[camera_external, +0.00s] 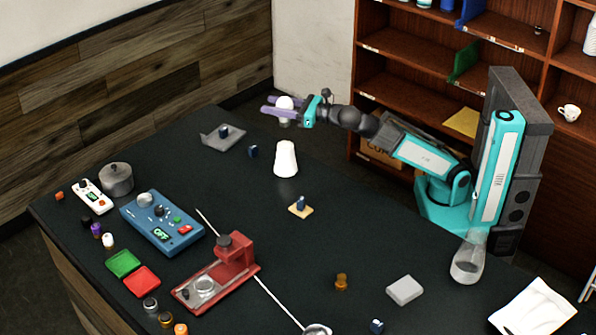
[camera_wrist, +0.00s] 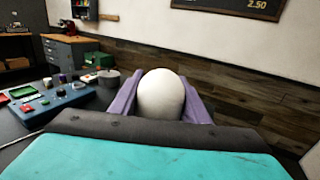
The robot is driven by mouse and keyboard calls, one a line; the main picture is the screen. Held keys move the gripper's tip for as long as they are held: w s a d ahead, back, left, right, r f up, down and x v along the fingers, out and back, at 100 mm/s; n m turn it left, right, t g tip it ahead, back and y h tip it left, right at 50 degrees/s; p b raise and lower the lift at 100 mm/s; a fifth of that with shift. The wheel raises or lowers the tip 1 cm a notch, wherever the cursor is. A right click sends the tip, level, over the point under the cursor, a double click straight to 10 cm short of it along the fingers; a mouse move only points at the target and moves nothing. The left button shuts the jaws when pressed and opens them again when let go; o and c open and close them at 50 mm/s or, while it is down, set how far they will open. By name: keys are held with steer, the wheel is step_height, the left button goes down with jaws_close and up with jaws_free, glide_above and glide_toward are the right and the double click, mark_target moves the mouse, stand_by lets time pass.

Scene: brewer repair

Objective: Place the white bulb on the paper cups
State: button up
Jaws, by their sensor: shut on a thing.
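My gripper (camera_external: 283,106) is above the far part of the dark table, with its purple fingers shut on the white bulb (camera_external: 285,102). In the wrist view the rounded white bulb (camera_wrist: 160,95) sits between the two purple fingers of my gripper (camera_wrist: 160,104). The white stack of paper cups (camera_external: 286,158) stands upright on the table, below the bulb and apart from it. The cups do not show in the wrist view.
A grey tray (camera_external: 224,138) and small dark blocks lie left of the cups. A yellow pad with a blue peg (camera_external: 301,207) lies nearer. A blue control box (camera_external: 162,222) and a red device (camera_external: 216,272) stand at the left and front. Shelves (camera_external: 400,60) rise behind.

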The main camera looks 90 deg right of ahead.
steer(key=shift+f+b, duration=0.5)
steer(key=shift+f, duration=1.5)
steer(key=shift+f+b, duration=0.55)
steer(key=shift+f, duration=1.4)
steer(key=shift+f, duration=0.1)
steer(key=o, duration=1.1)
